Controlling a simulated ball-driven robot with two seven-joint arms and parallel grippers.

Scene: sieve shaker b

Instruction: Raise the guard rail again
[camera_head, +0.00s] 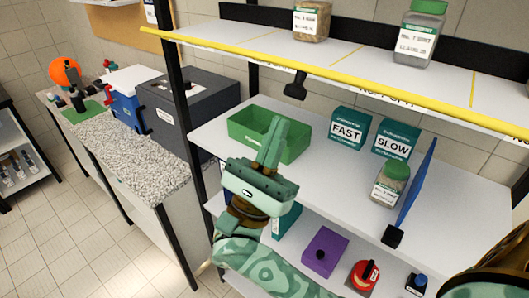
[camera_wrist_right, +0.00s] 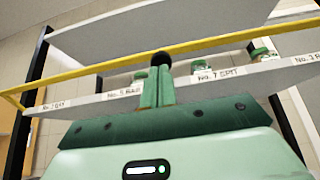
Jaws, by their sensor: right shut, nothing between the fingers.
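The yellow guard rail (camera_head: 235,59) runs along the front of the upper shelf, close to its edge in the head view. In the right wrist view the rail (camera_wrist_right: 95,70) crosses above the shelf's label strip, with a bent end at left. A black knob (camera_head: 297,85) hangs below the rail. In the wrist view the black knob (camera_wrist_right: 161,58) shows just beyond my fingertips; contact cannot be told. My right gripper (camera_head: 287,124) is shut and empty, fingers pointing up, below the knob. It also shows in the wrist view (camera_wrist_right: 159,72). My left gripper is not in view.
Jars (camera_head: 420,32) stand on the upper shelf (camera_head: 365,68). The shelf below holds a green bin (camera_head: 243,128), FAST (camera_head: 347,130) and SLOW (camera_head: 393,143) boxes, a jar (camera_head: 390,185) and a blue panel (camera_head: 417,185). A black post (camera_head: 177,75) stands left of my gripper.

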